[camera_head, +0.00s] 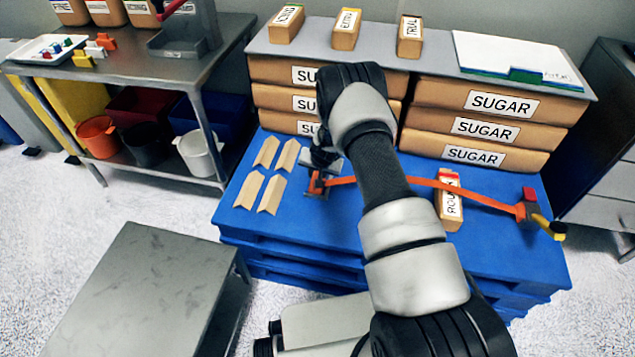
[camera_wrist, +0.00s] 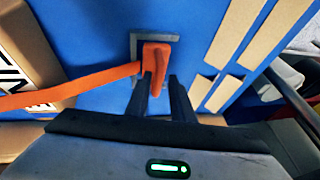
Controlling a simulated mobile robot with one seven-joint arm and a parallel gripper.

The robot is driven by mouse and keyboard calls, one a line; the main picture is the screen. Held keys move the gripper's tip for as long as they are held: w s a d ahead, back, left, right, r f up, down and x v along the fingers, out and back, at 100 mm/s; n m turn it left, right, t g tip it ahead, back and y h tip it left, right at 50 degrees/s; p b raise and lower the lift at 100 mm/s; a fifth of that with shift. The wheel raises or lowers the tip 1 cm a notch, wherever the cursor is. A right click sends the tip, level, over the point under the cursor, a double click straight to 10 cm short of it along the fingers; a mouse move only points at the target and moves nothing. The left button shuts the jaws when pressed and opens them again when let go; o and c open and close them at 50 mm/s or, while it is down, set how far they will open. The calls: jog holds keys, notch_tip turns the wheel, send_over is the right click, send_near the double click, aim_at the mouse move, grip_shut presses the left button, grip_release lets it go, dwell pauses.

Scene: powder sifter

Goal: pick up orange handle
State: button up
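The orange handle (camera_head: 316,184) stands at the left end of a long orange strip on the blue pallet top. In the wrist view the orange handle (camera_wrist: 157,52) sits against a dark grey angled bracket (camera_wrist: 148,37). My gripper (camera_head: 324,160) is right at the handle, reaching down from above. In the wrist view my gripper (camera_wrist: 161,82) has its two dark fingers apart. The narrow part of the handle shows between the fingertips, close to the left finger, with a gap to the right finger. The head view hides most of the fingers behind my wrist.
The orange strip (camera_head: 452,188) runs right across a small labelled box (camera_head: 449,210) to a red and yellow end piece (camera_head: 530,208). Tan strips (camera_head: 270,194) lie left of the handle. Stacked sugar boxes (camera_head: 492,103) stand behind. The blue pallet (camera_head: 490,255) has free room in front.

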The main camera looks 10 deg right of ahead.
aim_at(316, 177)
jog(key=b+x, duration=0.1)
jog(key=x, duration=0.3)
jog(key=shift+s+f, duration=0.1)
jog(key=shift+f, duration=0.1)
grip_shut()
